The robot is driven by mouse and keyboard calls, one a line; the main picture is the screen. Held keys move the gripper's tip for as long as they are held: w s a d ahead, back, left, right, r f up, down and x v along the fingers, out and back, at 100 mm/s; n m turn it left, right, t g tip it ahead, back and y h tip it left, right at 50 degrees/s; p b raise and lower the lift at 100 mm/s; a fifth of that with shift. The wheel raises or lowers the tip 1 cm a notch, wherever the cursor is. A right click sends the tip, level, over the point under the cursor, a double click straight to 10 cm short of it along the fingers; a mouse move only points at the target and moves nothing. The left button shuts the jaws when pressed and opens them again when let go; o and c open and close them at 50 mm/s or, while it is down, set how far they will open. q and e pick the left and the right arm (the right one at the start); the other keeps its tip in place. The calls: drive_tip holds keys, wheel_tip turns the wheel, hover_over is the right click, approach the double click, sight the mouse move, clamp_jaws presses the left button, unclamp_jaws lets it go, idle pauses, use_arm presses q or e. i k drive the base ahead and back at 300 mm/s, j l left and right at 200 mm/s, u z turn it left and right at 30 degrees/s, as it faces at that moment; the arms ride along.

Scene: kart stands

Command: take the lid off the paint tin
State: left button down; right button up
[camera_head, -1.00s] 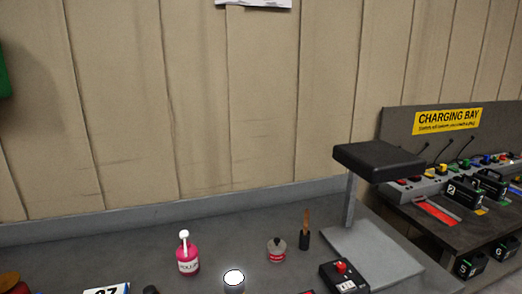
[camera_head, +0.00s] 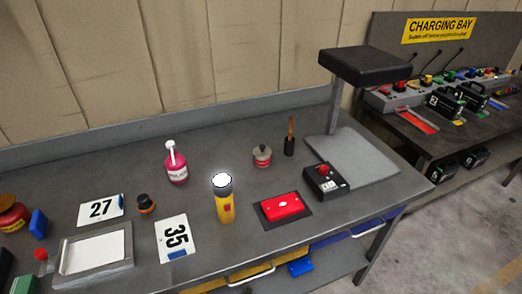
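A small round tin (camera_head: 262,157) with a grey top, a small knob and a red band stands upright toward the back of the grey workbench (camera_head: 230,138). It looks like the paint tin, with its lid on, though its label is too small to read. A brush with a wooden handle (camera_head: 290,136) stands in a dark holder just right of it. Neither of my grippers is in view.
A pink bottle (camera_head: 177,167), a lit yellow torch (camera_head: 225,205), a red case (camera_head: 282,206) and a black box with a red button (camera_head: 325,182) surround the tin. A black-topped stand (camera_head: 371,66) rises at right.

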sight(262, 151)
drive_tip(key=i+l+u, duration=0.1)
drive_tip(key=l+u, duration=0.25)
drive_tip(key=i+l+u, duration=0.1)
drive_tip(key=u, duration=0.25)
drive_tip(key=l+u, duration=0.35)
drive_tip(key=i, duration=0.05)
